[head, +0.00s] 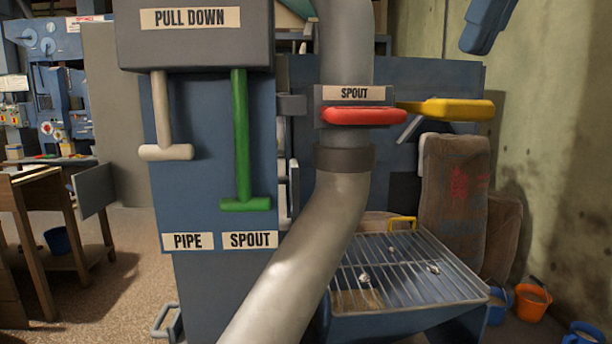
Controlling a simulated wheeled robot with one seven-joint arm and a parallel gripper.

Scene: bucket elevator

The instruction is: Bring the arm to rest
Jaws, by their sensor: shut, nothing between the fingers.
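My gripper (486,30) shows as a blue shape at the top right edge of the head view, pointing down and left. Its fingers are together and it holds nothing. It hangs in the air, up and right of the yellow handle (455,109) and apart from it. The rest of my arm is out of view above.
A grey pipe (343,200) runs down the middle, with a red handle (364,117) under a SPOUT label. A white pull handle (165,152) and a longer green one (246,203) hang left. Below my gripper are sacks (452,195), a grate (405,270) and buckets (530,303).

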